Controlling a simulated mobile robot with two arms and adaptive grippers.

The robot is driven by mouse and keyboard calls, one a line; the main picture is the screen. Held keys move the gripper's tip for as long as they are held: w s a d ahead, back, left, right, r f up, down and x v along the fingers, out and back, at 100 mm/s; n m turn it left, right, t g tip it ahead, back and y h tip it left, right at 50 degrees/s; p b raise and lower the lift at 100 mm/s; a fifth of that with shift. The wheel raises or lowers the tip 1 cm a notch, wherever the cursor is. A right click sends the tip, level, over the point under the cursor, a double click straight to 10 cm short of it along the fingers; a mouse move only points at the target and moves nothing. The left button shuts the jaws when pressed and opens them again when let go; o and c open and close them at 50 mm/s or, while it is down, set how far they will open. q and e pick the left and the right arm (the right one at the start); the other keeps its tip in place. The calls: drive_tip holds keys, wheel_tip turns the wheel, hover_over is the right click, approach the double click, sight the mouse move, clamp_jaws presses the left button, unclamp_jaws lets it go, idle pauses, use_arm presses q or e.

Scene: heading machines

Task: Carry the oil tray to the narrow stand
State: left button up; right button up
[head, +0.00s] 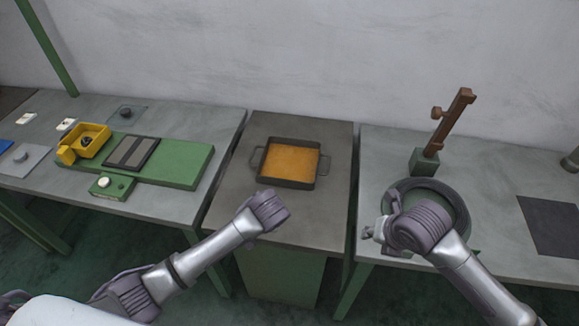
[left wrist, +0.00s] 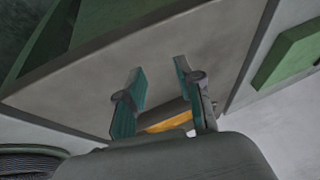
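The oil tray (head: 291,141) is a dark square pan with amber oil and a loop handle on its left and right sides. It sits level on the grey top of the narrow stand (head: 231,203), between two wider tables. My left gripper is in front of the tray, apart from it; its wrist hides the fingers in the head view. In the left wrist view my left gripper (left wrist: 160,70) is open and empty, and part of the oil tray (left wrist: 168,122) shows behind the fingers. My right gripper (head: 369,232) is over the right table; its fingers are too small to tell.
The left table holds a green machine base (head: 185,163) with a yellow box (head: 91,139). The right table (head: 500,165) holds a dark round ring (head: 455,192), a brown post on a green block (head: 424,162) and a dark mat (head: 552,224). Narrow gaps separate the stand from both tables.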

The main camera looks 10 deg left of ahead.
use_arm(q)
drive_tip(key=shift+s, duration=0.1)
use_arm(e)
drive_tip(key=shift+v, duration=1.2)
